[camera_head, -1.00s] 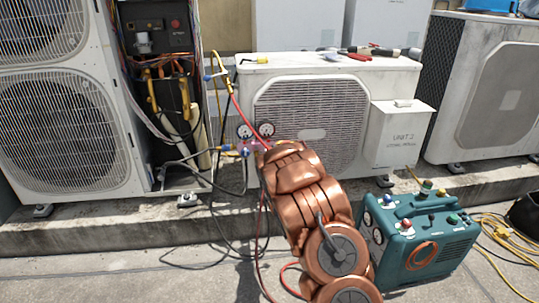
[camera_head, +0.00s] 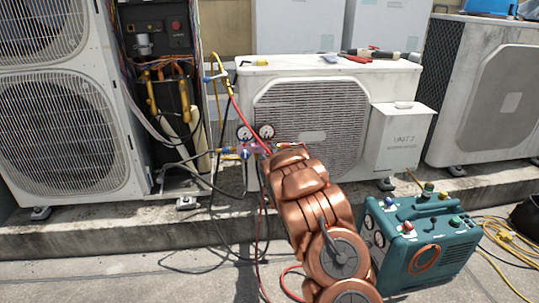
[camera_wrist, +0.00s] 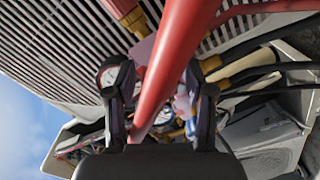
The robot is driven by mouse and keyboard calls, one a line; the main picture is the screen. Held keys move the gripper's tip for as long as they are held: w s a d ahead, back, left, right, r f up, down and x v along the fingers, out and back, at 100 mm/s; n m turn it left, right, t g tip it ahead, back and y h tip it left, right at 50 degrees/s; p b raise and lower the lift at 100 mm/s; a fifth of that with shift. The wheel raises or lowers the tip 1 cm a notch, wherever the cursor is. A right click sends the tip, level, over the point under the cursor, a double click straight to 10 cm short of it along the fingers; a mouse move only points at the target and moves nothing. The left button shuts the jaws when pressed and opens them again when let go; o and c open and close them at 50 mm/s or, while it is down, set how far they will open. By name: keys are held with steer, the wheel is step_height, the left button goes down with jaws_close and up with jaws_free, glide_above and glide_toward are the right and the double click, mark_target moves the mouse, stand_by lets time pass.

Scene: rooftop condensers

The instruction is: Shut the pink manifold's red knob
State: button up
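The pink manifold (camera_head: 259,148) hangs in front of the middle condenser, with two round gauges (camera_head: 254,132) above it and a blue knob (camera_head: 245,153) at its left. A small red and pale part (camera_head: 288,145), perhaps the red knob, shows at its right, just above my arm. In the wrist view, pink manifold parts (camera_wrist: 143,50) show behind a thick red hose (camera_wrist: 175,65). My gripper (camera_wrist: 162,95) is open, its fingers on either side of the hose in the picture; I cannot tell whether they touch it. The red knob is not clear there. My arm hides the gripper in the head view.
Red, yellow and black hoses hang around the manifold. The middle condenser (camera_head: 380,80) stands close behind, with tools on top. A teal machine (camera_head: 440,235) stands on the ground right of my arm. Yellow cable (camera_head: 505,245) lies farther right. The ground at front left is mostly clear.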

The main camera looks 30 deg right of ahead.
jaws_close()
steer(key=shift+r+m+p, duration=0.1)
steer(key=shift+m+p, duration=0.2)
steer(key=shift+p, duration=0.3)
steer(key=shift+r+m+p, duration=0.1)
steer(key=shift+m+p, duration=0.5)
steer(key=shift+p, duration=0.35)
steer(key=m+p, duration=0.4)
steer(key=p, duration=0.1)
steer(key=m+p, duration=0.3)
steer(key=m, duration=0.1)
steer(key=shift+f+m+p, duration=0.2)
steer(key=shift+m+p, duration=0.95)
steer(key=shift+m, duration=1.15)
